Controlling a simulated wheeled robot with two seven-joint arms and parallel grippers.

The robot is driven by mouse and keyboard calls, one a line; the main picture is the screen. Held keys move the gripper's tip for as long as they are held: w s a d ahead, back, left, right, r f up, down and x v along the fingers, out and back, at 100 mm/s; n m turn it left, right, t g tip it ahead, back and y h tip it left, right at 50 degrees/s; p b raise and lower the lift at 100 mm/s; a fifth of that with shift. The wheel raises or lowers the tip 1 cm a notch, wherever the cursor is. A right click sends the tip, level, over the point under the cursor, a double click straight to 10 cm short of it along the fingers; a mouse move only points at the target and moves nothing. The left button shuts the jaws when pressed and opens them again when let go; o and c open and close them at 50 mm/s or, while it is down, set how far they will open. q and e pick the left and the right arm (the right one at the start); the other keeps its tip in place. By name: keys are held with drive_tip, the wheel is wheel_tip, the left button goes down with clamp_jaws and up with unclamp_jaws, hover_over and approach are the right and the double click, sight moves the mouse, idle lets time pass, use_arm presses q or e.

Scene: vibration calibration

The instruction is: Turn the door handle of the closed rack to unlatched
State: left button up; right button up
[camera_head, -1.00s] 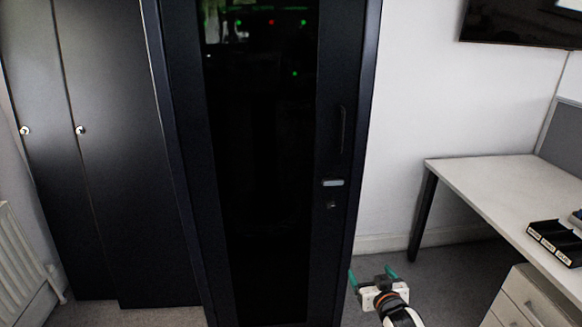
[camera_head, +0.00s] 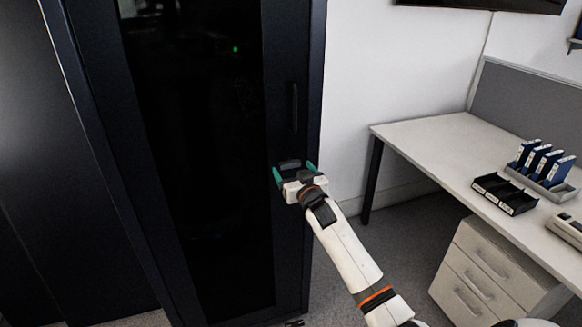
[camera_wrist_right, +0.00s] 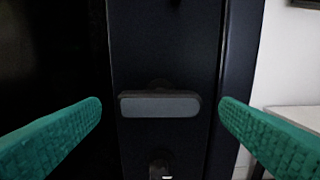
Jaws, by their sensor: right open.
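The closed rack (camera_head: 285,245) is a tall black cabinet with a dark glass door. Its door handle (camera_wrist_right: 160,105) is a grey, horizontal lever centred in the right wrist view, and it also shows in the head view (camera_head: 290,164). A round lock (camera_wrist_right: 161,163) sits below it. My right gripper (camera_head: 294,174) is open, with its green fingers to the left and right of the handle. In the right wrist view the fingers (camera_wrist_right: 160,112) are apart from the handle, with a gap on each side. My left gripper is in no view.
A vertical pull bar (camera_head: 294,108) is on the door frame above the handle. A white desk (camera_head: 425,140) with a black tray (camera_head: 504,193), blue binders and a drawer unit (camera_head: 490,265) stands to the right. Dark cabinets (camera_head: 50,180) stand to the left.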

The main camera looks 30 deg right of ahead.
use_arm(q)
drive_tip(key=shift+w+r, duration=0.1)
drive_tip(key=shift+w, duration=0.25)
use_arm(e)
drive_tip(key=shift+x, duration=1.1)
drive_tip(key=c, duration=1)
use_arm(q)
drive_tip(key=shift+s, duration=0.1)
